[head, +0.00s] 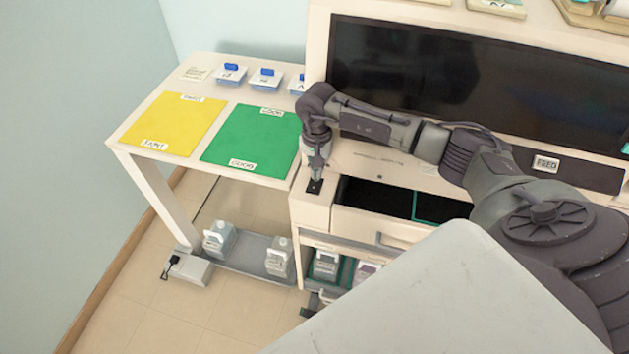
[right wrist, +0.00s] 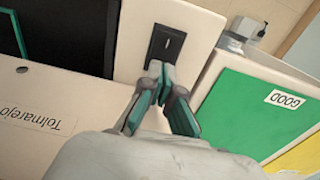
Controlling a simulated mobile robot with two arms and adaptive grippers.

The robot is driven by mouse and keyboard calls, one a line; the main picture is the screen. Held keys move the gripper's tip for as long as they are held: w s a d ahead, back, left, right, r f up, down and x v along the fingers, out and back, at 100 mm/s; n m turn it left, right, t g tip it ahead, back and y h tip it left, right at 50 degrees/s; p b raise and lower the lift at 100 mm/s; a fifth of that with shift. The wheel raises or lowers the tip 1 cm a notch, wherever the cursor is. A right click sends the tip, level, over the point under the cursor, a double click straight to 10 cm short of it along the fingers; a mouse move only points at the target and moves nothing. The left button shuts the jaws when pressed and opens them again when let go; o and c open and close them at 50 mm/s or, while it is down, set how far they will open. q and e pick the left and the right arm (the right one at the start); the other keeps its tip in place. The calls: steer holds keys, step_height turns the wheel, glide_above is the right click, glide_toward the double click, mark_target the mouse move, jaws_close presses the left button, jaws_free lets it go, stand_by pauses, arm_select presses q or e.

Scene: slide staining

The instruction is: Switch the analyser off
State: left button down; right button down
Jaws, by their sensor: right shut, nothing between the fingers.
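The analyser (head: 348,163) is a large cream cabinet with a wide dark window, and an open drawer shows in its lower part. A black switch plate (head: 314,187) with a small light rocker sits on the analyser's left front ledge. The switch plate also shows in the right wrist view (right wrist: 165,50). My right gripper (head: 316,176) points down over the switch plate, its fingers closed together and empty. In the right wrist view its fingertips (right wrist: 160,70) are at the near edge of the plate; I cannot tell whether they touch it. My left gripper is not in view.
A side table stands left of the analyser with a yellow mat (head: 175,122), a green mat (head: 250,138) and blue-lidded boxes (head: 266,79). Jugs (head: 220,238) stand on a low grey tray (head: 250,253) beneath. The open drawer (head: 375,197) lies right of the switch.

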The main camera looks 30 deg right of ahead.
steer(key=shift+r+p, duration=1.3)
steer(key=shift+r, duration=1.5)
